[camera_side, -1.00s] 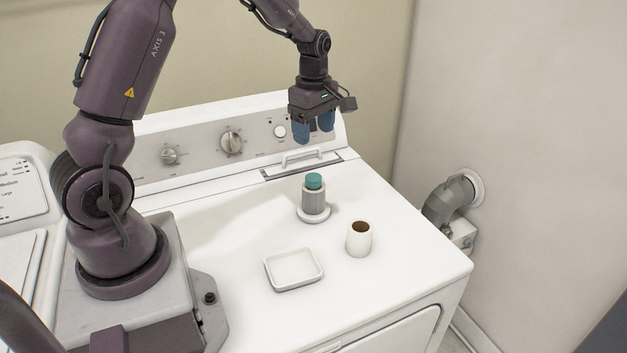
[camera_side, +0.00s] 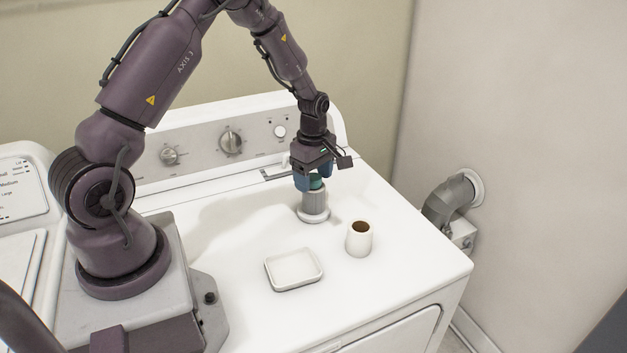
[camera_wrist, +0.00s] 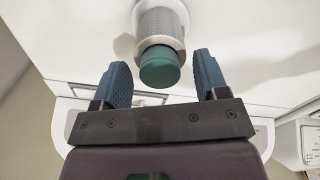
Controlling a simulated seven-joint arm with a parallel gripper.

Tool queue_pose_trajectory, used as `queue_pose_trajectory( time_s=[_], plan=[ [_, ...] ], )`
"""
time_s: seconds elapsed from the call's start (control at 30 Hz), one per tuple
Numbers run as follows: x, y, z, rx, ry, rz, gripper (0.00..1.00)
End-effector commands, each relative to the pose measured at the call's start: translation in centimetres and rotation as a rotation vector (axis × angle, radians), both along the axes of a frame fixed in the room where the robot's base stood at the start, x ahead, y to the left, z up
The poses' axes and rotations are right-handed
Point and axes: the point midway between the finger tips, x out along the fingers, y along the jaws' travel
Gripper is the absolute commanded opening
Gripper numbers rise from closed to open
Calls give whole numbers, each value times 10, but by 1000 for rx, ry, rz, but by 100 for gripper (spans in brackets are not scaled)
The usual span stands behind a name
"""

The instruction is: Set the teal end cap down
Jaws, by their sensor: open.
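The teal end cap (camera_side: 316,183) sits on top of a grey ribbed cylinder (camera_side: 314,201), which stands upright on a round white base (camera_side: 313,216) on the machine top. My gripper (camera_side: 313,182) is above the cylinder, pointing down, with its blue fingers at the height of the cap. In the wrist view the cap (camera_wrist: 160,67) shows ahead of and between the two open fingers of my gripper (camera_wrist: 160,75), with a gap on each side. The fingers partly hide the cap in the side view.
A shallow white tray (camera_side: 294,286) lies in front of the cylinder. A white cup-like cylinder with a brown inside (camera_side: 359,240) stands to the right. The control panel (camera_side: 200,148) rises behind. The machine top is clear at left and right front.

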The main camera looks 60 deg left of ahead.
Motion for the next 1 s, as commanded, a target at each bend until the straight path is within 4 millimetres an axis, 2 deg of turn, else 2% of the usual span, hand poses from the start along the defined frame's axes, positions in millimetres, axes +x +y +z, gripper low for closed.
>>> queue_pose_trajectory(
  time_s=[0.1,0.3,0.33,0.47,0.5,0.77,0.87,1.0],
  plan=[
    [0,0,0,0,-1,0,67],
    [0,0,1,0,0,1,21],
    [0,0,1,0,0,1,17],
    [0,0,1,0,0,1,16],
    [0,0,1,0,0,1,12],
    [0,0,3,0,-1,1,12],
    [1,1,10,2,-2,1,12],
    [1,1,30,2,-6,1,12]
  ],
)
